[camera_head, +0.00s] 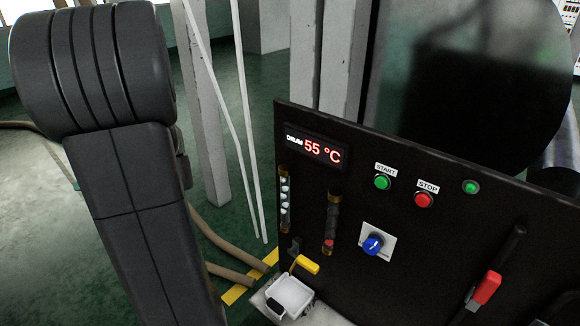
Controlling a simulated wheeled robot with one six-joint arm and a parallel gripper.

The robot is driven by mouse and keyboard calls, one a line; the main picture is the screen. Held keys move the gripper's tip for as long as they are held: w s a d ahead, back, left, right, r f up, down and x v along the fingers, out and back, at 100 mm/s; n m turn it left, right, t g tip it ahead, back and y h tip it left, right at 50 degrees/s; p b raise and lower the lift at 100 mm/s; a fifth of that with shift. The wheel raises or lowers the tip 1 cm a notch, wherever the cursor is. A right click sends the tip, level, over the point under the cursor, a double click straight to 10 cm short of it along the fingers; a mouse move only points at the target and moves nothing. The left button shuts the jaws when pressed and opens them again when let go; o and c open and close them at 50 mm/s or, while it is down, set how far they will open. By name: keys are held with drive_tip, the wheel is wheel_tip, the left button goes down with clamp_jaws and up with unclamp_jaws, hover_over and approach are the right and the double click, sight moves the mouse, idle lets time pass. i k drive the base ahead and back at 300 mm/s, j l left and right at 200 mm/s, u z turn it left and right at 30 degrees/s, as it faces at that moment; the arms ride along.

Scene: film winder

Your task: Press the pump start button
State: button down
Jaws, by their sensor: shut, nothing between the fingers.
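The green start button (382,183) is on the upright black control panel (350,150), under a white label reading START. It faces me and nothing covers it. The red stop button (424,200) is just to its right under a STOP label. A green round lamp or button (470,187) is further right, and it looks lit. My arm fills the left side of the view, apart from the panel. My gripper is not in view.
The panel also bears a display (315,148) reading DRUM 55 °C, a blue knob (373,244), a red-handled lever (487,288) and a yellow-handled valve (306,264).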

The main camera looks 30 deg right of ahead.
sight(382, 182)
drive_tip(key=k, duration=0.5)
drive_tip(key=k+z, duration=0.2)
drive_tip(key=z, duration=2.6)
drive_tip(key=k+j, duration=0.2)
drive_tip(key=j, duration=0.15)
drive_tip(key=k+j, duration=0.15)
drive_tip(key=j, duration=0.2)
drive_tip(key=k+j, duration=0.2)
drive_tip(key=j, duration=0.15)
